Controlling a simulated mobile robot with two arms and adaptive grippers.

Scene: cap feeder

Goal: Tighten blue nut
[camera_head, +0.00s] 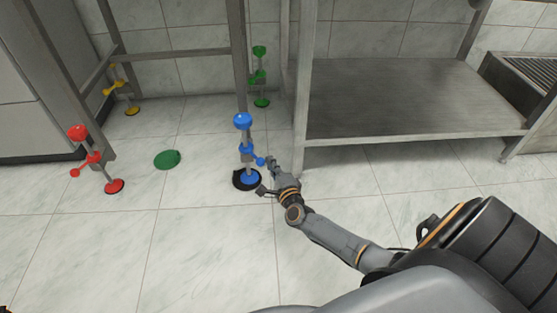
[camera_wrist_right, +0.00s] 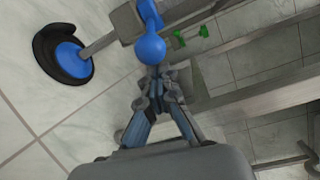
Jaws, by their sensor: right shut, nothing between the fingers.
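The blue nut (camera_head: 246,149) sits midway up a metal leg stand, with a side arm ending in a blue ball (camera_head: 260,161). A larger blue ball (camera_head: 242,120) tops the stand, and its blue foot (camera_head: 249,179) rests in a black cup. My right gripper (camera_head: 271,167) is just right of the side ball. In the right wrist view the gripper's fingertips (camera_wrist_right: 158,88) are together and empty, just short of a blue ball (camera_wrist_right: 150,49); I cannot tell if they touch. The blue foot (camera_wrist_right: 68,60) shows at upper left. My left gripper is out of view.
Red (camera_head: 92,157), yellow (camera_head: 117,86) and green (camera_head: 259,76) stands are at the other table legs. A green disc (camera_head: 167,160) lies on the tiles. A metal shelf table (camera_head: 410,100) stands close right. Floor in front is clear.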

